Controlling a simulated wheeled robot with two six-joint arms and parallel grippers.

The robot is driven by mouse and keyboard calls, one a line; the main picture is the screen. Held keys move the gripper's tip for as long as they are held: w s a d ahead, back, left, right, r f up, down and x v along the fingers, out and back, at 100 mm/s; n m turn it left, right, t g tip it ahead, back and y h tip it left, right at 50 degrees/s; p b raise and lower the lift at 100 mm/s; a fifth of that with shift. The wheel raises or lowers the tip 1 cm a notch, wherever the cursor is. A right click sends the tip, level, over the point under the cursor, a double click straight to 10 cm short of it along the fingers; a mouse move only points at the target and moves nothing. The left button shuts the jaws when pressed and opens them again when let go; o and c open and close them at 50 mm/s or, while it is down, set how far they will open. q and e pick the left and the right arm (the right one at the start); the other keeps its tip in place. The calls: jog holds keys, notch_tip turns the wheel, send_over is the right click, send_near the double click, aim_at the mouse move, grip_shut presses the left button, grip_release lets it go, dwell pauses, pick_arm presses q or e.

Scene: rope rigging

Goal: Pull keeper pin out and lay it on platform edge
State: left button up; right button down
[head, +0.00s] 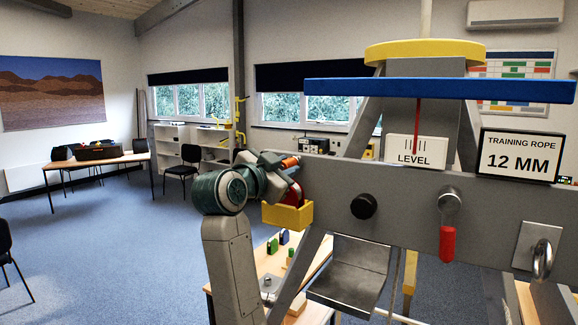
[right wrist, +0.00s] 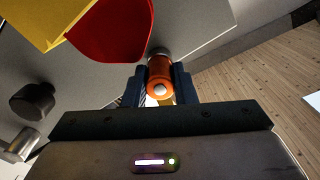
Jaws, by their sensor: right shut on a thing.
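My right gripper (head: 283,166) is at the left end of the grey beam. It is shut on an orange cylinder with a pale metal end, which looks like the keeper pin (head: 290,162). In the right wrist view the pin (right wrist: 160,78) sits between the two dark fingers (right wrist: 158,88), its far end close to the grey beam. I cannot tell whether it is still seated in a hole. A grey metal platform (head: 345,285) with a raised back hangs below the beam. My left gripper is not in view.
A yellow box (head: 287,215) and a red part (right wrist: 115,28) are close beside my right gripper. A black knob (head: 363,206) and a red-handled lever (head: 447,243) stick out from the beam (head: 400,205). A blue bar (head: 440,90) crosses above. A wooden table stands below.

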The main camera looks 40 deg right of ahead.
aim_at(282, 168)
jog(key=shift+a, duration=0.1)
jog(key=shift+v, duration=1.95)
jog(key=shift+x, duration=2.05)
jog(key=shift+s+a, duration=0.1)
jog(key=shift+a, duration=0.05)
